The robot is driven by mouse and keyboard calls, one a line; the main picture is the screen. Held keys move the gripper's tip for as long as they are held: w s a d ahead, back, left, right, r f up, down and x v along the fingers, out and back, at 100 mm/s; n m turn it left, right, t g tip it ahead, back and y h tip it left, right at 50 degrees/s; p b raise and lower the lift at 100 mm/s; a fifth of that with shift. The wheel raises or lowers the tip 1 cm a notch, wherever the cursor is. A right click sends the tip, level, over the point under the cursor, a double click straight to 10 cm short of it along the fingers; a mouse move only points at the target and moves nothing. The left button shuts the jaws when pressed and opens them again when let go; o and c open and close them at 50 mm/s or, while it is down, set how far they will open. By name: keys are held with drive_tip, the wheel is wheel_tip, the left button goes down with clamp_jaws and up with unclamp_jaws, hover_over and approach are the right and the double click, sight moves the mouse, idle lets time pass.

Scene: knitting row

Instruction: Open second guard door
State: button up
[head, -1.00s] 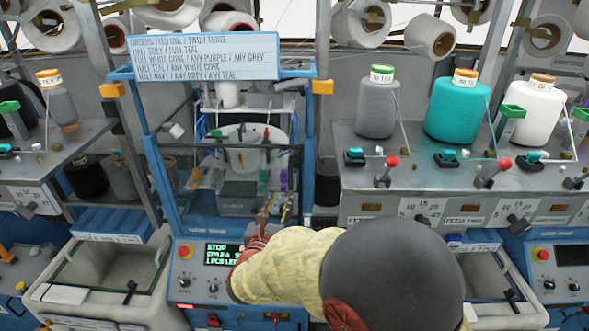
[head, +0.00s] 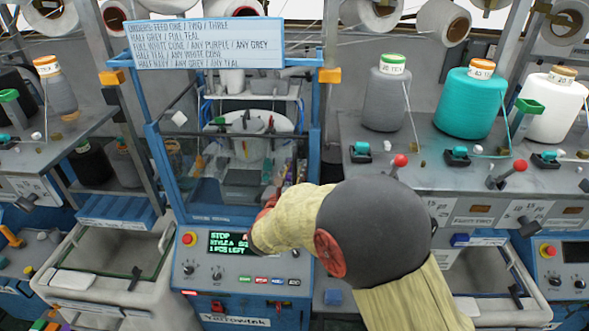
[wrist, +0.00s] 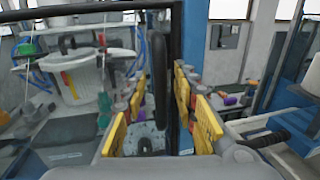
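The guard door (head: 200,190) is a clear panel on the blue-framed knitting machine in the middle of the head view, and it looks shut. In the wrist view, its dark upright edge (wrist: 175,60) and a black loop handle (wrist: 131,45) stand in front of me. My gripper (wrist: 160,110) is open, with yellow finger pads on both sides of the handle's lower part and the door edge. I cannot tell whether a pad touches the handle. In the head view, my forearm hides most of the gripper and the door's right edge.
Below the door, the control panel (head: 230,243) shows green text with STOP. A sign (head: 205,44) hangs above. Grey, teal (head: 468,103) and white yarn cones stand on the right shelf. Grey bins (head: 105,262) flank the machine.

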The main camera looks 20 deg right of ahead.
clamp_jaws()
idle(0.9)
